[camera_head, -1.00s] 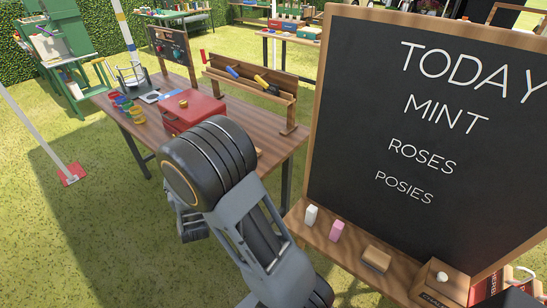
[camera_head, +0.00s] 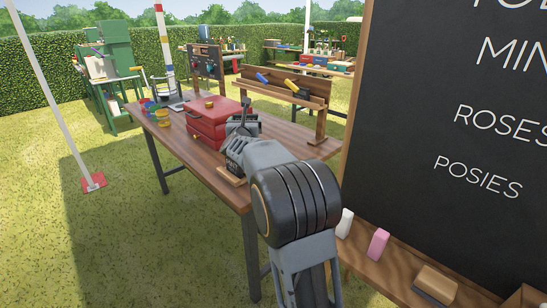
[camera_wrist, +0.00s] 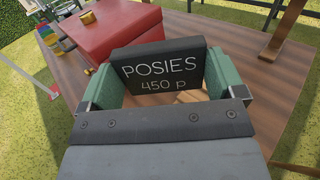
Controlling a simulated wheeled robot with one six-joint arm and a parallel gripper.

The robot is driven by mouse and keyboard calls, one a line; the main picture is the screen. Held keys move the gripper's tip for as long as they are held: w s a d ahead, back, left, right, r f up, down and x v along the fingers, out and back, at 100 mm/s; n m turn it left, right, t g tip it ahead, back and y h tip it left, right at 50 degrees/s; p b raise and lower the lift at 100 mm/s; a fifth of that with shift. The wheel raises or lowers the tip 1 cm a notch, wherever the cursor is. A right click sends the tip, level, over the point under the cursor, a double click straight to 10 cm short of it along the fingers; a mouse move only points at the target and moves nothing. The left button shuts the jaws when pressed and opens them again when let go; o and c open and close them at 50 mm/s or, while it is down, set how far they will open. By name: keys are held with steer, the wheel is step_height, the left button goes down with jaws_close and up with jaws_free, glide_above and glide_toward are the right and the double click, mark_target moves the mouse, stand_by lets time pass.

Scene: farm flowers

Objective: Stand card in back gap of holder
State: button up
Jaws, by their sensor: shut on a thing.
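The black card (camera_wrist: 156,67) carries white lettering, "POSIES 450 P", and faces the wrist camera. My gripper (camera_wrist: 160,80) is shut on it, with a green-padded finger at each side edge. A light wooden holder (camera_head: 231,186) lies on the tabletop just under the card.
A red box (camera_head: 213,122) stands on the table (camera_head: 188,148) close behind the holder. A wooden tool rack (camera_head: 290,88) stands at the table's right. The large chalkboard (camera_head: 450,120) with its ledge is close on the right. Grass is open to the left.

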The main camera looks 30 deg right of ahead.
steer(key=s+d+f, duration=0.1)
steer(key=d+f, duration=0.1)
steer(key=d, duration=0.1)
steer(key=d+f+b, duration=0.1)
steer(key=d+f, duration=0.1)
steer(key=d, duration=0.1)
steer(key=s+d+f+b, duration=0.1)
steer(key=d+f, duration=0.2)
steer(key=shift+s+f, duration=0.1)
steer(key=shift+s, duration=0.25)
steer(key=shift+s+d+f+b, duration=0.1)
steer(key=shift+d+f+b, duration=0.15)
steer(key=shift+f+b, duration=0.2)
step_height(320, 180, down, 3)
steer(key=shift+d+f, duration=0.15)
steer(key=shift+f, duration=0.05)
steer(key=shift+f+b, duration=0.3)
steer(key=shift+b, duration=0.55)
steer(key=o, duration=0.7)
steer(key=shift+c, duration=0.2)
